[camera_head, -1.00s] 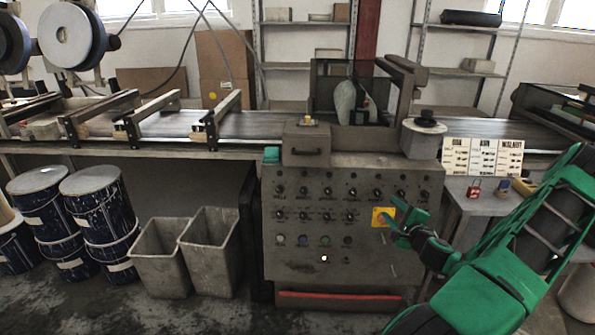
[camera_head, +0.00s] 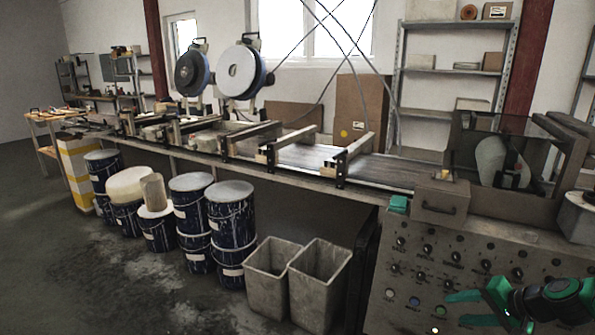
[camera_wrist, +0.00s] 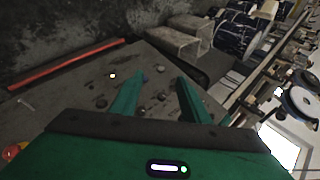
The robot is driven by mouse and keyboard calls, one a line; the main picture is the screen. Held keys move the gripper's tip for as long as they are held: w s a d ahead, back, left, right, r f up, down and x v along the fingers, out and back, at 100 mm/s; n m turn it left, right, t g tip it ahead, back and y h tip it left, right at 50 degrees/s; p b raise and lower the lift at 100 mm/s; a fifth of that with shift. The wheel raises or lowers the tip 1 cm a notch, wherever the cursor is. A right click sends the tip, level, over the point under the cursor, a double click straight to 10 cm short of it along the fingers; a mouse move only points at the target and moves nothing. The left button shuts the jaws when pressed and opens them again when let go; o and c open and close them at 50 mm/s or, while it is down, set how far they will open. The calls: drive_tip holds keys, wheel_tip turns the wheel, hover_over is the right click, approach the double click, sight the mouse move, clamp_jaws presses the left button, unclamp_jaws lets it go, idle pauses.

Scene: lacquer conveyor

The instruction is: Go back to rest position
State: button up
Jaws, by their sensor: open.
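My gripper (camera_head: 482,310) is green with two fingers and shows at the lower right of the head view. Its fingers are spread apart with nothing between them. It is in front of the grey control panel (camera_head: 400,285), which carries rows of dark knobs and a few coloured buttons. In the wrist view my gripper (camera_wrist: 158,100) has its two fingers apart, with the panel (camera_wrist: 75,95) beyond them. I cannot tell from these views how far the fingertips are from the panel.
A long conveyor (camera_head: 300,155) runs along the wall. Two grey bins (camera_head: 318,285) and several blue drums (camera_head: 232,225) stand below it. A shelf (camera_head: 455,75) stands behind. The floor (camera_head: 60,270) at the left is clear.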

drive_tip(key=s+a+r+n+g+h, duration=0.1)
drive_tip(key=s+r+g, duration=0.1)
drive_tip(key=s+r, duration=0.3)
drive_tip(key=s+a+r+n+g+h, duration=0.1)
drive_tip(key=s+r, duration=0.5)
drive_tip(key=s, duration=0.6)
drive_tip(key=s+a+r+n+g+h, duration=0.1)
drive_tip(key=s+r+g, duration=0.3)
drive_tip(key=s, duration=0.4)
drive_tip(key=shift+s+a+r+n+g+h, duration=0.3)
drive_tip(key=shift+s+a+r+g+h, duration=0.15)
drive_tip(key=shift+a+r, duration=0.25)
drive_tip(key=shift+w, duration=0.1)
drive_tip(key=shift+c, duration=1.4)
